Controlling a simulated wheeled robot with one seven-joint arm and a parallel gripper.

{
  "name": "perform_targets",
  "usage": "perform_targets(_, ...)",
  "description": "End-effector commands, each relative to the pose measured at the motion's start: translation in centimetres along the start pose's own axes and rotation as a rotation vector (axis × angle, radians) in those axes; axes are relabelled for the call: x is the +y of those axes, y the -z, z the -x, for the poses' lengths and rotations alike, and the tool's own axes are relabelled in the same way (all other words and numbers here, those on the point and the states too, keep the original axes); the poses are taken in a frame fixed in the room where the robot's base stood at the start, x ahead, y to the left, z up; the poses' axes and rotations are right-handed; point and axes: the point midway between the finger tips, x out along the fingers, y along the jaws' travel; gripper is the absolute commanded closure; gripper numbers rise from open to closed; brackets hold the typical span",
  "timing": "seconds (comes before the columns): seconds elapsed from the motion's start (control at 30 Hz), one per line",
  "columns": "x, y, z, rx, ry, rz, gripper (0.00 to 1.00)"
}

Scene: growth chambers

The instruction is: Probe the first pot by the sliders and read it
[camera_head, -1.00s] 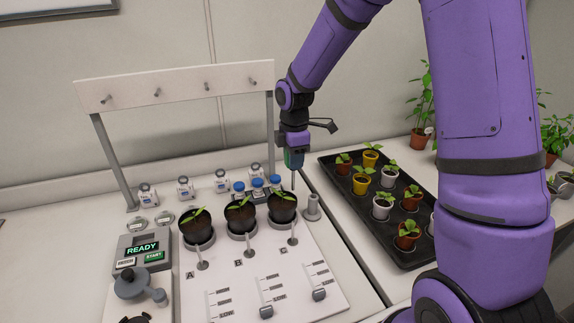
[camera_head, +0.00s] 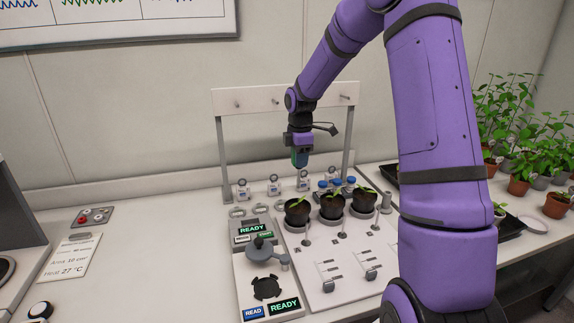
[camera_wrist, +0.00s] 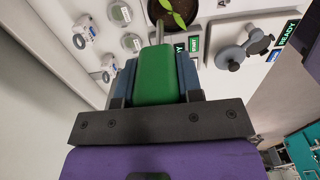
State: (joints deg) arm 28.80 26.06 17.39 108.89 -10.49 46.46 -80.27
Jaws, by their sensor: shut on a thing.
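My gripper (camera_head: 300,152) is shut on a green-handled probe (camera_wrist: 155,77), whose thin metal rod (camera_wrist: 159,32) points away from the jaws. In the head view the gripper hangs above and behind the leftmost black pot (camera_head: 297,213), the first of three in a row, each with a seedling. That pot also shows at the top of the wrist view (camera_wrist: 172,14), with the rod beside its rim in the picture; I cannot tell whether they touch. The middle pot (camera_head: 333,207) and right pot (camera_head: 362,202) stand beside it. Sliders (camera_head: 328,286) sit on the white board in front.
A rack with a white crossbar (camera_head: 285,98) stands behind the pots. A meter reading READY (camera_head: 252,229) is to the left. An empty grey holder (camera_head: 386,203) stands right of the pots.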

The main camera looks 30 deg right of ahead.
Motion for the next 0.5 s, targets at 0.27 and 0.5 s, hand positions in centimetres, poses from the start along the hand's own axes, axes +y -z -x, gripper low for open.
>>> perform_targets(0.27, 0.2, -0.6, -0.7, 0.0, 0.002, -0.008, 0.92)
perform_targets(0.5, 0.1, -0.6, -2.6, 0.0, 0.003, -0.007, 0.92)
